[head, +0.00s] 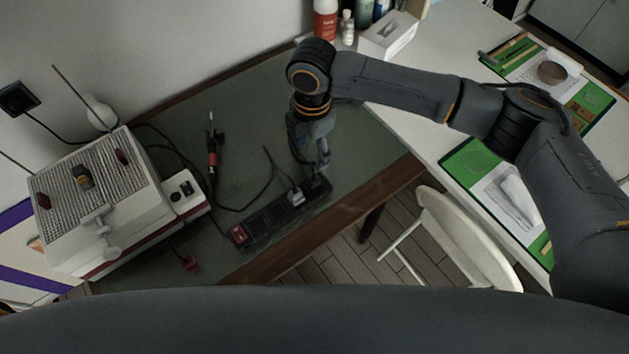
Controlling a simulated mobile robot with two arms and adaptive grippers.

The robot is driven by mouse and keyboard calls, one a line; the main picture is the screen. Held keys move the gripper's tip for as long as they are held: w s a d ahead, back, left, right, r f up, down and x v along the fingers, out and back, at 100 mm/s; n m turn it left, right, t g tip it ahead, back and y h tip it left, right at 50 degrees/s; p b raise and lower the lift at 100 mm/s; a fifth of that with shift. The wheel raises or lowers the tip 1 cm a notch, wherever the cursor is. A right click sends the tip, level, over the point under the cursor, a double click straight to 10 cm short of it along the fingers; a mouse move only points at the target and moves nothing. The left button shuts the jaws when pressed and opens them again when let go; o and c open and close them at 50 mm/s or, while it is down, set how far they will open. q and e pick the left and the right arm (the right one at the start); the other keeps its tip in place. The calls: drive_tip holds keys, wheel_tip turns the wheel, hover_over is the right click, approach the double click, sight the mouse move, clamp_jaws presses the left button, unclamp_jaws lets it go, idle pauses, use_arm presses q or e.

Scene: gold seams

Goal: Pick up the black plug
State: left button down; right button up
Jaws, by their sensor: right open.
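A black power strip (266,222) with a red switch lies along the front edge of the dark green work table. A black plug (318,186) appears to sit at its right end, partly hidden and hard to tell from the strip. A grey plug (297,197) stands in the strip just left of it. My right gripper (322,166) points down over the right end of the strip, close to the black plug. Its jaws are open; whether they touch the plug cannot be told. My left gripper is out of view.
A white boxy machine (115,205) with a ribbed top stands at left. A soldering-type tool (212,150) with a cable lies behind the strip. A white table (440,160) and white chair (455,240) are at right. Bottles (325,20) and a tissue box (388,36) stand at the back.

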drive_tip(key=p, duration=0.1)
hover_over(314, 179)
wheel_tip(314, 179, down, 8)
drive_tip(key=shift+w+a+f, duration=0.1)
drive_tip(key=shift+w+f, duration=0.05)
drive_tip(key=shift+f+p, duration=0.3)
drive_tip(key=shift+p, duration=0.15)
drive_tip(key=f, duration=0.2)
drive_tip(key=f+p, duration=0.1)
drive_tip(key=shift+s+f, duration=0.2)
drive_tip(key=shift+f, duration=0.65)
clamp_jaws()
